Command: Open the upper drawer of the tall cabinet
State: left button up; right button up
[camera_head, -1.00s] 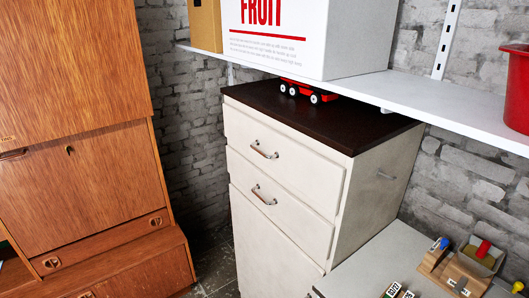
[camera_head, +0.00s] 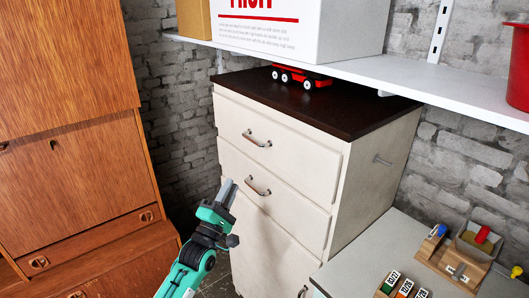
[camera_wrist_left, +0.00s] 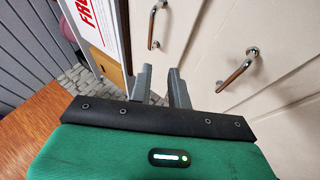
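The tall cabinet (camera_head: 377,168) is cream with a dark top. Its upper drawer (camera_head: 300,151) is shut and has a curved metal handle (camera_head: 257,139). A second drawer (camera_head: 295,199) with a like handle (camera_head: 258,186) sits below it, also shut. My left gripper (camera_head: 228,190) is open and empty, in front of the cabinet by its left edge, near the height of the second handle. In the left wrist view the gripper (camera_wrist_left: 162,82) shows a gap between its fingers. The upper handle (camera_wrist_left: 154,24) and second handle (camera_wrist_left: 237,70) lie beyond it, untouched. My right gripper is out of view.
A white shelf (camera_head: 430,85) with a white box (camera_head: 350,30) hangs above the cabinet. A red toy truck (camera_head: 303,77) stands on the cabinet top. A teak wall unit (camera_head: 75,190) stands at left. A worktop (camera_head: 350,263) with toys is at lower right.

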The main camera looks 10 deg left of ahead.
pick_arm(q)
jog(key=s+r+p+x, duration=0.1)
jog(key=p+x, duration=0.4)
jog(key=x, duration=0.9)
jog(key=shift+w+d+r, duration=0.2)
jog(key=shift+r, duration=0.3)
jog(key=shift+c, duration=0.2)
grip_shut()
